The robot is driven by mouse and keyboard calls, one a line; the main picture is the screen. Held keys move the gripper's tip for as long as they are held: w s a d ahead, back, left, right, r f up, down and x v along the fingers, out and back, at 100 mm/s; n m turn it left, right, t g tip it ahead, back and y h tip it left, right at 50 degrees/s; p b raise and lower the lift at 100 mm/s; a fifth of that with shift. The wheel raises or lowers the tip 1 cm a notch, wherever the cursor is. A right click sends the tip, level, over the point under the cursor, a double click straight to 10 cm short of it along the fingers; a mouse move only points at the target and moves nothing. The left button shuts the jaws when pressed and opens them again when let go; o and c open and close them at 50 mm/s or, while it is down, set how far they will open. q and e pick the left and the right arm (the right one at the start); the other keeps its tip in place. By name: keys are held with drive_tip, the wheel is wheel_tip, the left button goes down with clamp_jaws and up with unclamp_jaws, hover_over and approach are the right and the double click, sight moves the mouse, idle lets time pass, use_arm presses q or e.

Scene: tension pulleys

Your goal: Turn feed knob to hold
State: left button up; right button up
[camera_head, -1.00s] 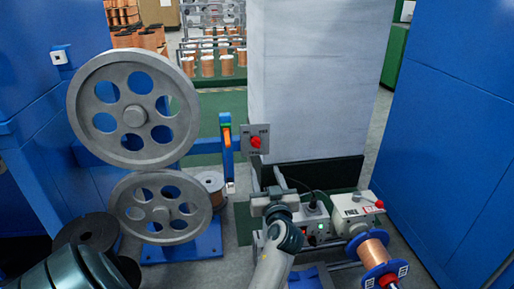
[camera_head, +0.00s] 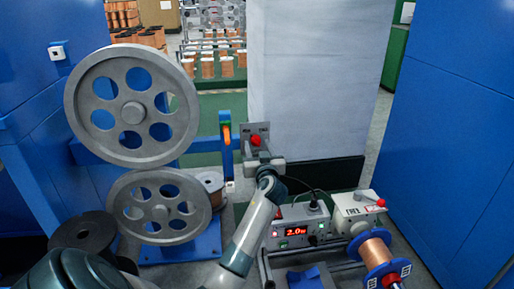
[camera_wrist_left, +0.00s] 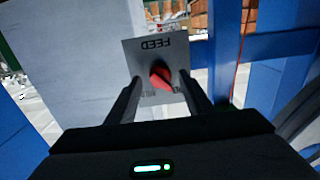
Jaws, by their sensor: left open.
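The red feed knob (camera_head: 255,140) sits on a small grey plate (camera_head: 264,130) beside the blue post. In the left wrist view the red knob (camera_wrist_left: 161,76) shows on its plate (camera_wrist_left: 141,52), which reads FEED, upside down in this view; other lettering is partly covered. My left gripper (camera_head: 258,156) is at the plate's lower edge in the head view. In the left wrist view its two fingers (camera_wrist_left: 160,88) are open, one on each side of the knob, with gaps between. Whether they touch the plate I cannot tell. My right gripper is not in view.
Two large grey pulleys (camera_head: 117,107) stand left of the plate. A grey column (camera_head: 308,80) stands behind it. A control box with a red display (camera_head: 296,232) and a copper spool (camera_head: 374,254) are at lower right. Blue cabinets flank both sides.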

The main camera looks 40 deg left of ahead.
use_arm(q)
drive_tip(key=shift+w+a, duration=0.35)
drive_tip(key=shift+a, duration=0.1)
drive_tip(key=c, duration=1)
drive_tip(key=shift+c, duration=0.2)
